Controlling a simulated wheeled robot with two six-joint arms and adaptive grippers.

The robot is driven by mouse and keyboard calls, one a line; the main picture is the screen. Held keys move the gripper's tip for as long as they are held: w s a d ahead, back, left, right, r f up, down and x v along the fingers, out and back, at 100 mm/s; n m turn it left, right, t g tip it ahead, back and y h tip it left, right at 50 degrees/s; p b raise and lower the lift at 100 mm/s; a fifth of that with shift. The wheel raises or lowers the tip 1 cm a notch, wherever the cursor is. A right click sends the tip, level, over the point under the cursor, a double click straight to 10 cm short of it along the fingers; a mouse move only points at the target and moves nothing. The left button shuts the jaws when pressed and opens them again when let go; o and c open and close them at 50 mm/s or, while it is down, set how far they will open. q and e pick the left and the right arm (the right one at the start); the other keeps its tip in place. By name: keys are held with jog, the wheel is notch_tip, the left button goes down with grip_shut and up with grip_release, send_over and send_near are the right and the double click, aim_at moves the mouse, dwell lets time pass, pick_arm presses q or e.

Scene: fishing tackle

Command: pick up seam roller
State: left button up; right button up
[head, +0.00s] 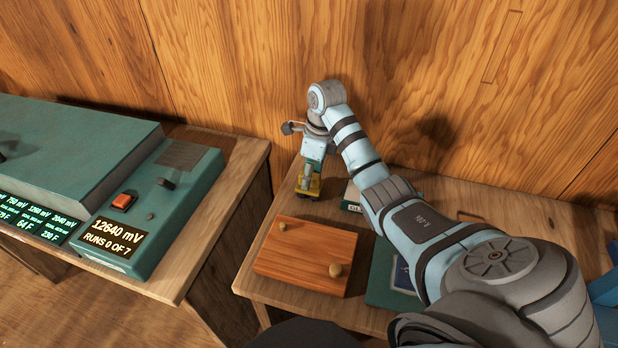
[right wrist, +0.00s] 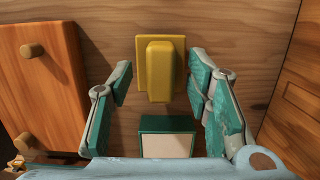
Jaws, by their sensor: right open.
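A yellow piece (right wrist: 160,72), a raised block on a flat base plate, stands on the wooden bench; its shape alone does not settle whether it is the seam roller. In the head view the yellow piece (head: 314,188) is partly hidden by my right gripper (head: 309,172), which is right over it. In the right wrist view my right gripper (right wrist: 161,70) is open, its teal-padded fingers on either side of the yellow block, with gaps showing between. I cannot tell how far the tips are above the bench. My left gripper is not in view.
A reddish wooden board with two knobs (head: 300,258) lies in front of the yellow piece. A small green box with a pale top (right wrist: 167,145) is close by, and a larger green one (head: 382,280) lies nearer. The wooden wall (head: 240,60) rises behind. A green instrument (head: 165,200) occupies the left bench.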

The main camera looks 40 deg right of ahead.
jog(key=shift+f, duration=0.55)
grip_shut()
notch_tip(320, 180, up, 4)
jog(key=shift+w+r+p, duration=0.15)
jog(key=shift+r+p, duration=0.05)
jog(key=shift+p, duration=0.2)
notch_tip(320, 180, up, 6)
jog(key=p, duration=0.5)
jog(key=shift+f, duration=0.1)
jog(key=c, duration=0.6)
grip_release()
grip_shut()
